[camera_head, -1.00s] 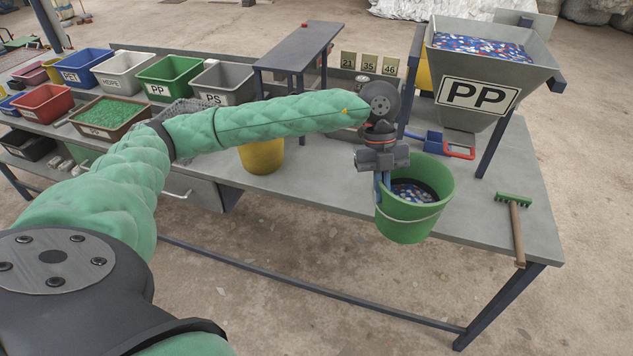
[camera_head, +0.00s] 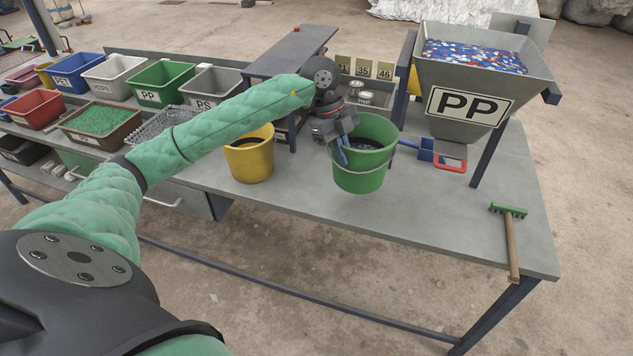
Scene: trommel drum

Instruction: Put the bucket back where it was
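A green bucket (camera_head: 358,178) with a wire handle is near the middle of the workbench (camera_head: 440,205) in the head view, beside a yellow bucket (camera_head: 252,165) on its left. My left gripper (camera_head: 342,153) is at the green bucket's left rim, with its blue fingers shut on the rim. The bucket looks nearly upright. I cannot tell whether its base touches the bench top. My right gripper is not in view.
Cans (camera_head: 364,97) stand behind the bucket.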

